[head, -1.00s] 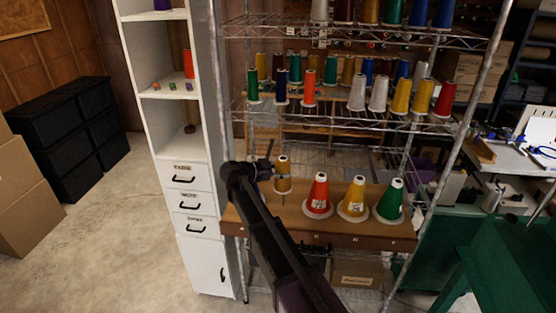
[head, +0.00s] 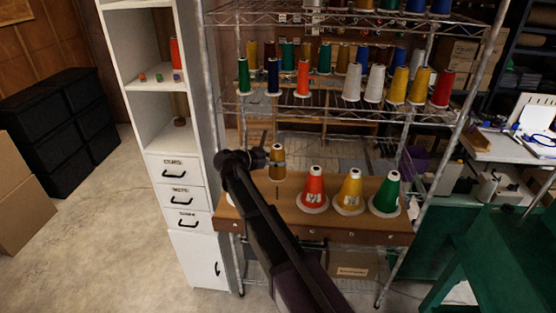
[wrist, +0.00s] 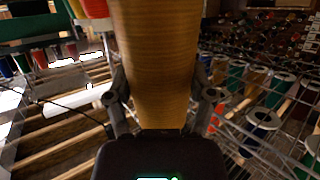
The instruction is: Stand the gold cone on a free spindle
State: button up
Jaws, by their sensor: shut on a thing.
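The gold cone (head: 278,165) is held by my gripper (head: 267,161) above the left part of a brown wooden board (head: 240,211). In the wrist view the gold cone (wrist: 155,60) fills the space between the two fingers (wrist: 160,98). A thin bare spindle (head: 277,188) shows just below the cone; whether the cone is exactly in line with it I cannot tell. A red cone (head: 313,188), a yellow cone (head: 349,190) and a green cone (head: 386,192) stand upright along the board to the right.
Wire shelves with many thread cones rise behind and above the board. A metal post (head: 213,120) and white cabinet (head: 165,110) stand close on the left. A green table (head: 490,255) is at the right. Bare floor lies at the lower left.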

jog(key=shift+f+b, duration=4.95)
jog(key=shift+f, duration=0.05)
jog(key=shift+f+b, duration=0.35)
jog(key=o, duration=1.2)
jog(key=shift+r, duration=0.2)
